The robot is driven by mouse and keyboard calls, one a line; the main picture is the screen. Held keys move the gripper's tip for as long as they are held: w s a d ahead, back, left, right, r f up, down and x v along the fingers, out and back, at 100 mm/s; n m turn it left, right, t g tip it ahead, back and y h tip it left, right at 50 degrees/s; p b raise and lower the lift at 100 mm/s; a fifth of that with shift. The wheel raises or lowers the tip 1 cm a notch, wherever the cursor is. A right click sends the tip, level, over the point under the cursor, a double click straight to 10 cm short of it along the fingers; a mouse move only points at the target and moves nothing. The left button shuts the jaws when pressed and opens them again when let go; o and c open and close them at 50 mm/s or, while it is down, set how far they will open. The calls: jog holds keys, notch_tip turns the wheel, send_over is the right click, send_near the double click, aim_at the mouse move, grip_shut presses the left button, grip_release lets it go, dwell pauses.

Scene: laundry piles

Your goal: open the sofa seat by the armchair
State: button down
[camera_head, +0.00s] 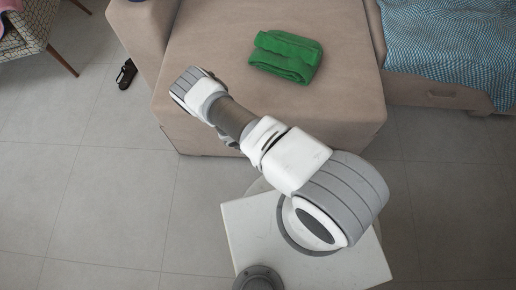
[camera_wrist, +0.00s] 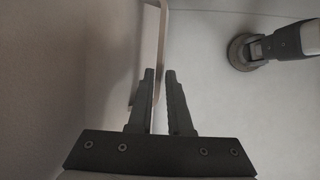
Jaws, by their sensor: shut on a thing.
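The beige sofa seat (camera_head: 205,55) by the armchair (camera_head: 25,25) spreads below and beyond my arm, and its top looks closed. A folded green cloth (camera_head: 285,56) lies on it. In the wrist view, a thin pale handle-like strip (camera_wrist: 163,32) stands out from the seat's front face (camera_wrist: 60,70). My gripper (camera_wrist: 159,73) is shut on this strip, with one dark finger on each side. In the head view my arm hides the gripper and the strip.
A sofa section at the right carries a blue patterned blanket (camera_head: 450,45). A dark shoe-like item (camera_head: 126,73) lies on the floor between the armchair and the sofa. The tiled floor (camera_head: 90,190) in front and at left is clear.

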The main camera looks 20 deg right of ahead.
jog(key=shift+s, duration=0.15)
jog(key=c, duration=0.8)
grip_release()
jog(key=shift+c, duration=0.2)
jog(key=w+p+v, duration=0.1)
jog(key=p+v, duration=0.4)
jog(key=v, duration=1.2)
jog(key=shift+s+r+p, duration=0.2)
jog(key=shift+s+p, duration=0.1)
jog(key=shift+s, duration=0.15)
jog(key=shift+a, duration=0.1)
